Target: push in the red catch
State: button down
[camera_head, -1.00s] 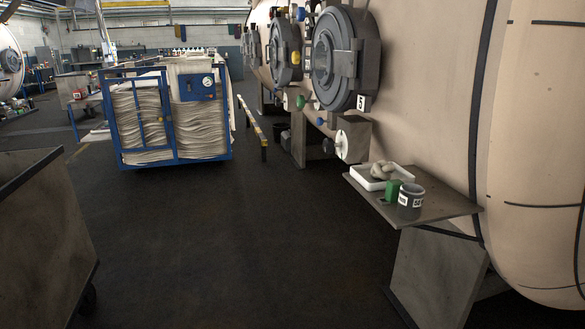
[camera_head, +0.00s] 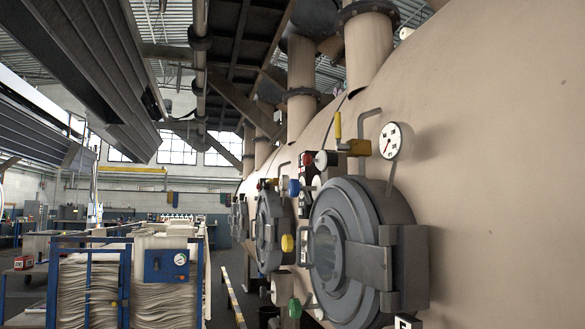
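A small red round part (camera_head: 321,160) sits on the fittings above the nearest round door of the big beige vessel. It is too small to tell whether it is the catch or whether it stands out or is pushed in. The nearest grey door (camera_head: 345,243) looks closed, with a heavy block at its right side. My gripper is not in view.
A pressure gauge (camera_head: 390,141) and a yellow-handled valve (camera_head: 350,147) stick out above the door. A blue-framed cart (camera_head: 127,285) with folded cloth stands at left. Ducts (camera_head: 85,65) hang overhead.

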aim_at(310, 160)
jog(key=i+u, duration=0.1)
jog(key=i, duration=0.6)
jog(key=i+l+u, duration=0.1)
jog(key=i, duration=0.6)
jog(key=i+l+u, duration=0.2)
jog(key=k+j, duration=0.05)
jog(key=j, duration=0.05)
